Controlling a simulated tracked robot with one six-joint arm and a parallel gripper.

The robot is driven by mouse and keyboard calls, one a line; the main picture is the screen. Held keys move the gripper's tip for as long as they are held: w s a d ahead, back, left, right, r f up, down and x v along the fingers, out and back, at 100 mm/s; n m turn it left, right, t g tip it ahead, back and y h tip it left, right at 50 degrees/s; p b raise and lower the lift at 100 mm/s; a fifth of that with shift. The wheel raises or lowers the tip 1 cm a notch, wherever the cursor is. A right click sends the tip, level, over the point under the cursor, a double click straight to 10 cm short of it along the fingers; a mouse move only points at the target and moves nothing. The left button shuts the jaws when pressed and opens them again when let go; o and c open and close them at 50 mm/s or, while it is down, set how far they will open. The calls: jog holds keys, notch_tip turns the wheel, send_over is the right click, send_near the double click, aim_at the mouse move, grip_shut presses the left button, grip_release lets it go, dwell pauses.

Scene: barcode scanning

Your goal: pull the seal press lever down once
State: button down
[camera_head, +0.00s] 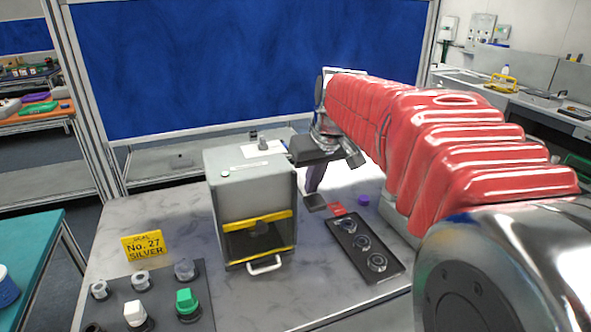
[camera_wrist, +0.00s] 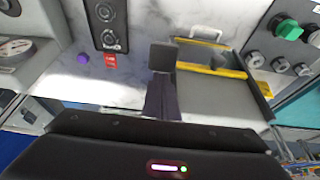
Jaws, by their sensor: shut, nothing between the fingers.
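The seal press (camera_head: 250,185) is a grey box on the table with a yellow-edged front opening and a pale front handle (camera_head: 264,264). In the wrist view the press (camera_wrist: 215,98) stands right of my fingers. My gripper (camera_head: 313,187) points down just right of the press, its dark fingers shut and empty. The fingers also show in the wrist view (camera_wrist: 162,82). A small dark square plate (camera_head: 315,201) lies at their tips, also in the wrist view (camera_wrist: 163,57). I cannot tell whether it is the press lever, or whether the fingers touch it.
A black panel with round dials (camera_head: 364,244), a red tag (camera_head: 337,209) and a purple knob (camera_head: 362,200) are right of the press. A yellow sign (camera_head: 143,246) and a plate of knobs (camera_head: 160,296) are front left.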

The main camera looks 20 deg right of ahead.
notch_tip(320, 180, up, 8)
dwell(0.7)
jog(key=shift+r, duration=0.1)
dwell(0.4)
jog(key=shift+r, duration=1.9)
jog(key=s+a+f, duration=0.5)
jog(key=s+f, duration=0.5)
jog(key=s, duration=0.1)
jog(key=s+a+f+t, duration=0.1)
jog(key=s+a+f, duration=0.5)
jog(key=s+f, duration=0.4)
jog(key=shift+s+f, duration=0.25)
jog(key=shift+s, duration=0.6)
